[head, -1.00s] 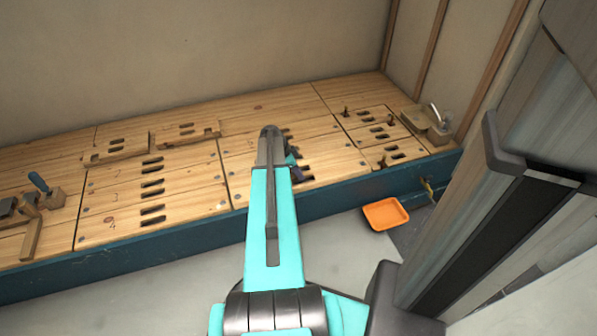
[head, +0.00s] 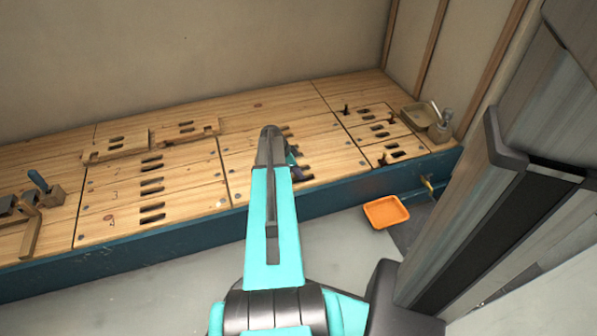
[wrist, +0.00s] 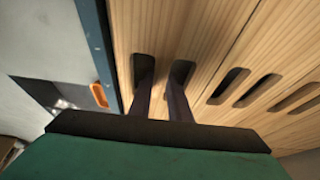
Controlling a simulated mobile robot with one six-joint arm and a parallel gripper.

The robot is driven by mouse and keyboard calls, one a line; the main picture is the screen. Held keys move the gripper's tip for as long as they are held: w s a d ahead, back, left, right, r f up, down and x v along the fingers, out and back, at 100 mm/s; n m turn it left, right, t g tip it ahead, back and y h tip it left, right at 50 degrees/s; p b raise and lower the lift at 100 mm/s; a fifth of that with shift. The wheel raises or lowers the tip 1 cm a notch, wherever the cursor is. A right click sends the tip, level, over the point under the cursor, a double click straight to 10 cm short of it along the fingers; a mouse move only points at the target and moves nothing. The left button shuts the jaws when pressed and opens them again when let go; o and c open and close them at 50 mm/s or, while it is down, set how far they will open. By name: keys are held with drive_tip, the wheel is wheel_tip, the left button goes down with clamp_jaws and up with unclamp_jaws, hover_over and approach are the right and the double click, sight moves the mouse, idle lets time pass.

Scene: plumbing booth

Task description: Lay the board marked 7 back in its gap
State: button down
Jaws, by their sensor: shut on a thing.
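My gripper (head: 294,170) is mostly hidden behind my own arm in the head view, low over the front of the middle deck section. In the wrist view its two dark fingers (wrist: 161,85) reach into two neighbouring slots of a pale wooden board (wrist: 160,30) and are shut on the wood between them. No number can be read on this board, so I cannot confirm that it is 7. It lies near the blue front edge (wrist: 97,45). My arm hides the gap and part of the board in the head view.
Two loose slotted boards (head: 116,147) (head: 187,131) lie on the left section. Tools (head: 40,195) lie at far left. Small slotted panels (head: 380,131) and a tan tray (head: 420,115) are at right. An orange tray (head: 386,212) is on the floor in front.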

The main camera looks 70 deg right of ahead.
drive_tip(key=shift+f, duration=0.15)
idle(0.7)
drive_tip(key=c, duration=1.6)
unclamp_jaws()
drive_tip(key=shift+o, duration=0.2)
drive_tip(key=p+v, duration=0.4)
drive_tip(key=v, duration=0.9)
drive_tip(key=shift+r, duration=0.35)
drive_tip(key=shift+w+a, duration=0.1)
drive_tip(key=shift+w, duration=0.05)
